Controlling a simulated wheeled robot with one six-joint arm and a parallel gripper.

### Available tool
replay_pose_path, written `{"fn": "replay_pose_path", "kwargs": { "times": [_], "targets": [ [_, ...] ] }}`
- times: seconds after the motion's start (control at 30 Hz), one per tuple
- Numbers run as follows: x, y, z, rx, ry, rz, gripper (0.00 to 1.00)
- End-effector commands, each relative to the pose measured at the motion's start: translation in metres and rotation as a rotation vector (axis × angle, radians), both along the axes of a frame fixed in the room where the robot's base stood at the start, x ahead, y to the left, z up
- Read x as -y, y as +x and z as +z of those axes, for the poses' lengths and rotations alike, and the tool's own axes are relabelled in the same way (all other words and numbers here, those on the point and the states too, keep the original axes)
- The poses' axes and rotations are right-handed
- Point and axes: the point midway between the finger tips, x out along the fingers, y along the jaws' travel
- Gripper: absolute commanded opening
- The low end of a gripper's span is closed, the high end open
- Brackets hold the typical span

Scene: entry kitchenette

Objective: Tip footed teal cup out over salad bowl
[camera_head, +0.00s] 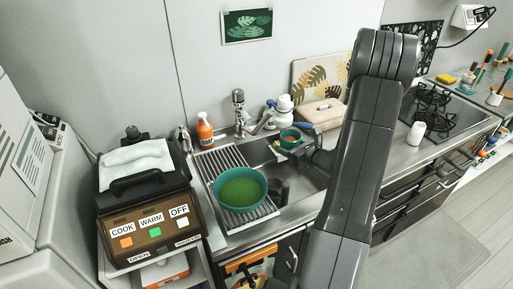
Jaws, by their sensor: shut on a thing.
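The teal salad bowl (258,195) with green contents stands on the ribbed drainboard left of the sink. The fingers are small and partly hidden, and the cup's foot cannot be made out. The cup looks roughly upright, with its opening visible.
The tap (238,112), orange bottle (204,132) and white bottle (284,108) stand behind the drainboard and sink. A dark cylindrical thing (279,190) is close to the bowl's right. A cooker box (147,208) stands left. My arm hides part of the counter.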

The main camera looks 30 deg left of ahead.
Motion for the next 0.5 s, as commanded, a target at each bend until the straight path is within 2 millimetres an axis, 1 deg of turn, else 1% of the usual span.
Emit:
{"fn": "replay_pose_path", "kwargs": {
  "times": [0.03,0.1,0.2,0.33,0.4,0.5],
  "targets": [
    [-0.021,-0.010,0.001,-0.002,-0.002,0.078,0.34],
    [-0.044,-0.024,-0.001,-0.008,-0.004,0.173,0.34],
    [-0.068,-0.042,-0.005,-0.015,-0.009,0.284,0.34],
    [-0.087,-0.057,-0.009,-0.023,-0.017,0.376,0.34],
    [-0.092,-0.062,-0.010,-0.024,-0.019,0.403,0.34],
    [-0.094,-0.065,-0.012,-0.013,-0.023,0.418,0.34]
  ]
}}
